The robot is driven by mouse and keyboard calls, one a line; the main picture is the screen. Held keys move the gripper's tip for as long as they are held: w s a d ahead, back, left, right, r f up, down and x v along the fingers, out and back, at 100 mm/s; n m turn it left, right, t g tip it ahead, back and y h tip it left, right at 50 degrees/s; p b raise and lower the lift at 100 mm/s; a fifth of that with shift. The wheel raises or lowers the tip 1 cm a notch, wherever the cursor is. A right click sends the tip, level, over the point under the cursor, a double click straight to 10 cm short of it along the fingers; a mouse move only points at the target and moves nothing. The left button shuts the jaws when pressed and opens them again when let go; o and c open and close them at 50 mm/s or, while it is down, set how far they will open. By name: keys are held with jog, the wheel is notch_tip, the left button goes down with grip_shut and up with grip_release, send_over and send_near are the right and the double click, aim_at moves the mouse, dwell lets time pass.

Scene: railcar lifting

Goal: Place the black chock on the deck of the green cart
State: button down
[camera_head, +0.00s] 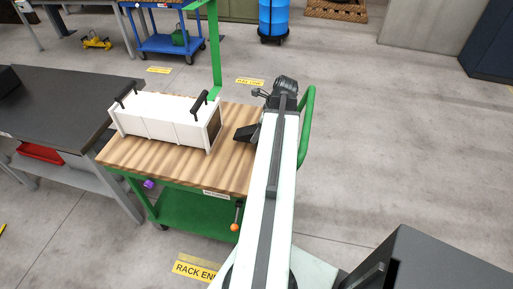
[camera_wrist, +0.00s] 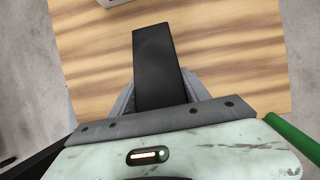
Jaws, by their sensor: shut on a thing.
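The black chock (camera_wrist: 156,65) is between the fingers of my gripper (camera_wrist: 160,88) in the wrist view, over the wooden deck (camera_wrist: 235,75). In the head view the chock (camera_head: 247,132) shows just left of my arm's end, at the right side of the green cart's deck (camera_head: 170,160). My gripper is shut on the chock; in the head view my arm mostly hides its fingers. I cannot tell whether the chock touches the deck. The green cart (camera_head: 190,212) has a wooden top and a green lower shelf.
A white box with black handles (camera_head: 165,122) stands on the deck left of the chock. The cart's green rail (camera_head: 305,125) rises right of my arm. A dark-topped table (camera_head: 55,105) stands left. A blue cart (camera_head: 165,43) and a blue barrel (camera_head: 273,18) stand behind.

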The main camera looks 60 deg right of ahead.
jog(key=shift+f+b, duration=1.95)
jog(key=shift+f, duration=0.5)
jog(key=c, duration=0.5)
grip_release()
jog(key=shift+r, duration=0.1)
jog(key=p+v, duration=0.3)
jog(key=v, duration=0.1)
jog(key=p+v, duration=0.3)
jog(key=p, duration=0.1)
jog(key=p+v, duration=0.4)
jog(key=shift+w+r, duration=0.15)
jog(key=shift+r, duration=0.3)
jog(key=shift+s+r+p, duration=0.3)
jog(key=shift+p, duration=0.1)
jog(key=shift+f, duration=0.1)
